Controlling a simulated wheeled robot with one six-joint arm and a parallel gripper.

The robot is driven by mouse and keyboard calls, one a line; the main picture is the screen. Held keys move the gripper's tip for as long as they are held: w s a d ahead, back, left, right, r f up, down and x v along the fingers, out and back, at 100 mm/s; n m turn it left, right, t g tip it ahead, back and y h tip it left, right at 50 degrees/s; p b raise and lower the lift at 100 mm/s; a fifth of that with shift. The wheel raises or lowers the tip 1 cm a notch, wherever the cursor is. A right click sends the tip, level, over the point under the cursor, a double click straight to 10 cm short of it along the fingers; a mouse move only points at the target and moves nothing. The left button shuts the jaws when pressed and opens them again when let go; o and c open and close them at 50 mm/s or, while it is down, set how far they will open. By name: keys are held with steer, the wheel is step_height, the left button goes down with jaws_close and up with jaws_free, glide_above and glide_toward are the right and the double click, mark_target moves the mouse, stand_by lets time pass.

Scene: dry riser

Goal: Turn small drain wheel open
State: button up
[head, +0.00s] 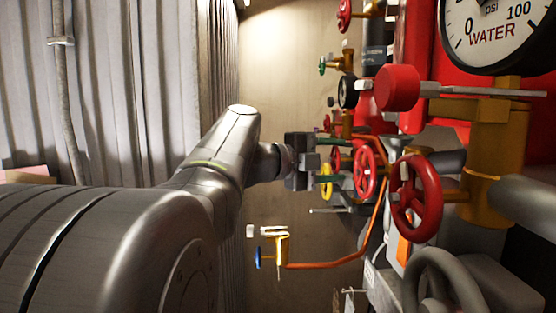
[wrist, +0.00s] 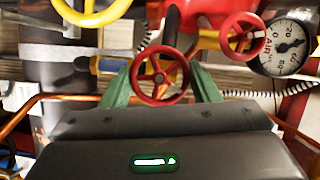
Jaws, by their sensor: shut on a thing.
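A small red handwheel (wrist: 160,77) sits between the two green fingers of my gripper (wrist: 162,82) in the wrist view. I take it as the small drain wheel; no label on it can be read. My gripper is shut on it, with a finger at its left and right sides. In the head view my gripper (head: 338,160) reaches right from the arm's end, and the small red wheel (head: 335,158) shows partly between its fingers. The wheel's stem and valve body are mostly hidden, and its turn position cannot be told.
In the head view a yellow wheel (head: 326,184), a red wheel (head: 365,173) and a larger red wheel (head: 416,198) crowd close by. A copper pipe (head: 325,265) with a blue-handled valve (head: 258,257) lies below. The wrist view shows an air gauge (wrist: 287,47) at right.

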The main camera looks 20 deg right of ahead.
steer(key=n+y, duration=0.1)
steer(key=n, duration=0.2)
steer(key=shift+r+g, duration=0.1)
steer(key=shift+g, duration=0.3)
steer(key=n+g+y, duration=0.1)
steer(key=n, duration=0.1)
steer(key=shift+w+n, duration=0.1)
steer(key=shift+n, duration=0.3)
steer(key=n+g+y, duration=0.1)
steer(key=n, duration=0.1)
steer(key=shift+w+r+n+g, duration=0.1)
steer(key=shift+n+g, duration=0.2)
steer(key=shift+w+d+n+g+y, duration=0.1)
steer(key=shift+n+g+y, duration=0.4)
steer(key=shift+n+g, duration=0.5)
steer(key=n+g, duration=0.1)
steer(key=n, duration=0.1)
steer(key=n+g, duration=0.1)
steer(key=n, duration=0.1)
steer(key=shift+w+n+g+y, duration=0.15)
steer(key=shift+n+g+y, duration=0.15)
steer(key=shift+y, duration=0.1)
steer(key=n+g, duration=0.2)
steer(key=n, duration=0.2)
steer(key=shift+n+g, duration=0.4)
